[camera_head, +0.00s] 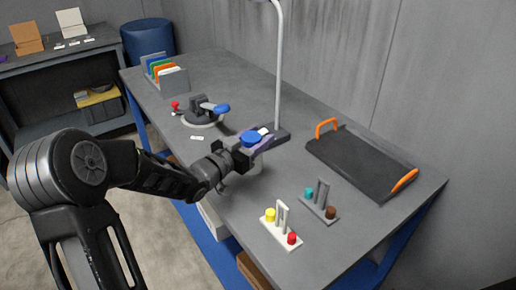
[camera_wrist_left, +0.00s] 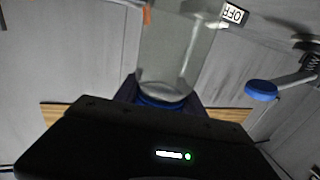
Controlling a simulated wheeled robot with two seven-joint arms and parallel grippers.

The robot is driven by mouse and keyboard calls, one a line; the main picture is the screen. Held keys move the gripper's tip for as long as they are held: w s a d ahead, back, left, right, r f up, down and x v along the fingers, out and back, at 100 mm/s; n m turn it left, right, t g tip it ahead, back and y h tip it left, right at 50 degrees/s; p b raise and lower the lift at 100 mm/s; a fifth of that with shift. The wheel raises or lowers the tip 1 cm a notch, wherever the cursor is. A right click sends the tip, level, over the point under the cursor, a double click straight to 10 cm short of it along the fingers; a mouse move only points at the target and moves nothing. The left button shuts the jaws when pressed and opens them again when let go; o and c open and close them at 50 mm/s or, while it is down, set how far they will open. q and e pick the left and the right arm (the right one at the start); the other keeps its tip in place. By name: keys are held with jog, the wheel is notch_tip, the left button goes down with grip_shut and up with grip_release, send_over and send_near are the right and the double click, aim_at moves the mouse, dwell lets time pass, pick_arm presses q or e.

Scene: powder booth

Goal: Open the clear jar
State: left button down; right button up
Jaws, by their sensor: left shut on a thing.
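The clear jar (camera_wrist_left: 178,48) fills the middle of the left wrist view, with its blue lid (camera_wrist_left: 160,102) toward the gripper. My left gripper (camera_head: 262,139) is shut on the lid at the top of the jar. The jar stands upright on the grey workbench (camera_head: 235,88). Whether the lid is loose from the jar cannot be seen. My right gripper is not in view.
A clamp with a blue handle (camera_head: 214,107) stands behind the jar, near a white OFF label (camera_head: 197,138). A black tray (camera_head: 350,165) with orange handles lies right. Two small knob stands (camera_head: 282,229) (camera_head: 318,206) are in front. A lamp pole (camera_head: 279,75) rises behind.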

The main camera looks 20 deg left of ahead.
pick_arm(q)
jog(key=shift+f, duration=1.8)
jog(key=shift+f, duration=0.1)
jog(key=c, duration=0.7)
grip_release()
jog(key=b+v, duration=0.1)
jog(key=v, duration=1.1)
